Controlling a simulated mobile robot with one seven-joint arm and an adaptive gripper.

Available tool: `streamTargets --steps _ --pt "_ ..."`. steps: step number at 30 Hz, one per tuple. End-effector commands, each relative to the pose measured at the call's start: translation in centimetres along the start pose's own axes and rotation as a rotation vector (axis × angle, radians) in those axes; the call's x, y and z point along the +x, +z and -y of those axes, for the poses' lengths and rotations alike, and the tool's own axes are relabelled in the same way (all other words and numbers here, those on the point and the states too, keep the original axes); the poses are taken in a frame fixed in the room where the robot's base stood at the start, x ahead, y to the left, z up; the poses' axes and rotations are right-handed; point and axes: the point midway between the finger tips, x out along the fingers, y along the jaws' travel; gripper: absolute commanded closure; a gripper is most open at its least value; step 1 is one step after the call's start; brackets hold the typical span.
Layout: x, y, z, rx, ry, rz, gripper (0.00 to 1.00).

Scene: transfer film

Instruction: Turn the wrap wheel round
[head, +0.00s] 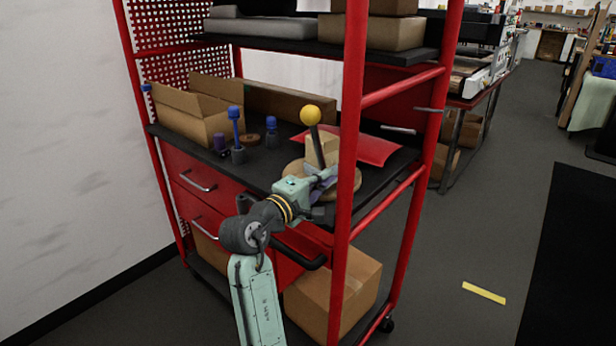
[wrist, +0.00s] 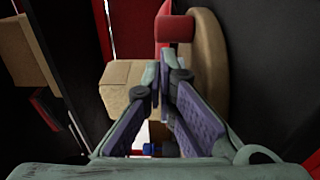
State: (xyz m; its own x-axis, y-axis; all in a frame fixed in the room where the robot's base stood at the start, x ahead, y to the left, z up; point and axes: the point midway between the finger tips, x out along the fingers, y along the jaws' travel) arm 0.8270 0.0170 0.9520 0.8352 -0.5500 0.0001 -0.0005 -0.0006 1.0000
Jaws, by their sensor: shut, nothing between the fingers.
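The wrap wheel (head: 347,187) is a round, light-brown disc lying flat on the cart's dark top. A small cardboard box (head: 321,147) sits on it. A dark, tilted rod with a yellow ball (head: 311,116) rises by the box; its foot is hidden by my gripper. My gripper (head: 326,177) is low over the near side of the wheel, partly hiding it. In the wrist view, my gripper (wrist: 166,72) is shut and empty, with the wheel (wrist: 209,70) to its right and the box (wrist: 120,88) to its left. Whether the fingers touch either cannot be told.
A red upright post (head: 350,140) of the cart stands close to the right of my arm. A red packet (head: 369,148) lies behind the wheel. An open carton (head: 196,110) and small blue-topped items (head: 236,130) stand to the left. A shelf (head: 310,46) hangs above.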

Motion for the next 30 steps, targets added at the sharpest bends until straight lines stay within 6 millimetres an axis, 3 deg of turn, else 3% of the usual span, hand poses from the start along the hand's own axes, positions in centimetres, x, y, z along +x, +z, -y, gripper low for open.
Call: streamTargets --steps 13,19,30 --pt "0.4 0.4 0.0 0.000 -0.001 0.001 1.00" --pt "1.7 1.6 -0.4 -0.002 -0.001 0.004 1.00" --pt "1.8 1.6 0.1 -0.001 0.000 0.001 1.00"
